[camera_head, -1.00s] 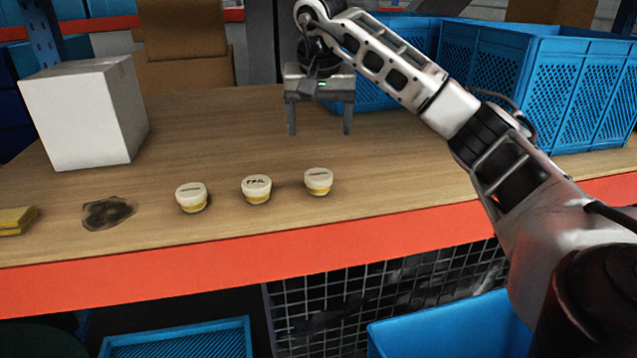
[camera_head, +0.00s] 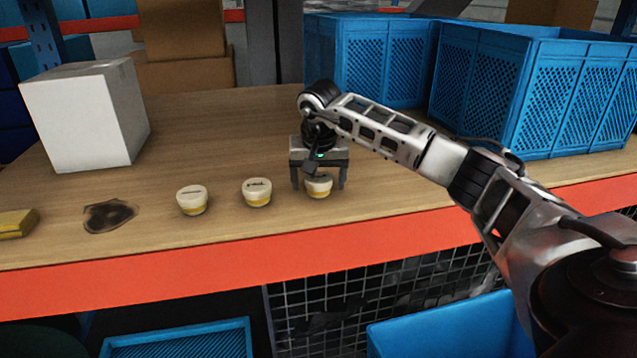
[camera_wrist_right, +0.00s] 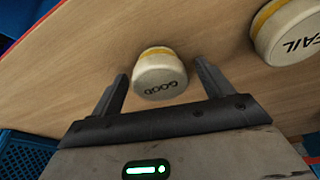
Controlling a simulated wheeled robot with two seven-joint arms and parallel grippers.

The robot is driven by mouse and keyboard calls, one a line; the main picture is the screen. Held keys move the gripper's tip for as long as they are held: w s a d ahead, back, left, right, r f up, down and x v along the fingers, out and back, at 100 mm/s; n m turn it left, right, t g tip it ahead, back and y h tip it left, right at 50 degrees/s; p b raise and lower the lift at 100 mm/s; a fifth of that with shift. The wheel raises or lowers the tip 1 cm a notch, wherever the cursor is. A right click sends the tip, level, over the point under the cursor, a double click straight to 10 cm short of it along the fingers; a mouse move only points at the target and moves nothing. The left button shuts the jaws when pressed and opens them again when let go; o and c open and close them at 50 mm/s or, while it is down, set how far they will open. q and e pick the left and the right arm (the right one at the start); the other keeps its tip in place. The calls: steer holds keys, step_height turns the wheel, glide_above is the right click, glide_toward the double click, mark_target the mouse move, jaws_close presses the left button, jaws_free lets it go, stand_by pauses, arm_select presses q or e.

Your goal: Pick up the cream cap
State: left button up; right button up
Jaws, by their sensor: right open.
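Three cream caps with yellow bands stand in a row on the wooden table (camera_head: 240,125). The right cap (camera_head: 318,188) reads GOOD in the right wrist view (camera_wrist_right: 160,75). The middle cap (camera_head: 257,192) reads FAIL in the right wrist view (camera_wrist_right: 288,30). The left cap (camera_head: 192,200) has lettering too small to read. My right gripper (camera_head: 318,184) is open, with its fingers on either side of the right cap. In the right wrist view the gripper (camera_wrist_right: 160,82) has that cap between its fingertips, with gaps on both sides. My left gripper is not in view.
A white box (camera_head: 85,115) stands at the left. Blue crates (camera_head: 500,90) stand at the back right. The table's front edge is orange (camera_head: 230,259).

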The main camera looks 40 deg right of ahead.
steer(key=c, duration=1.1)
steer(key=shift+o, duration=0.2)
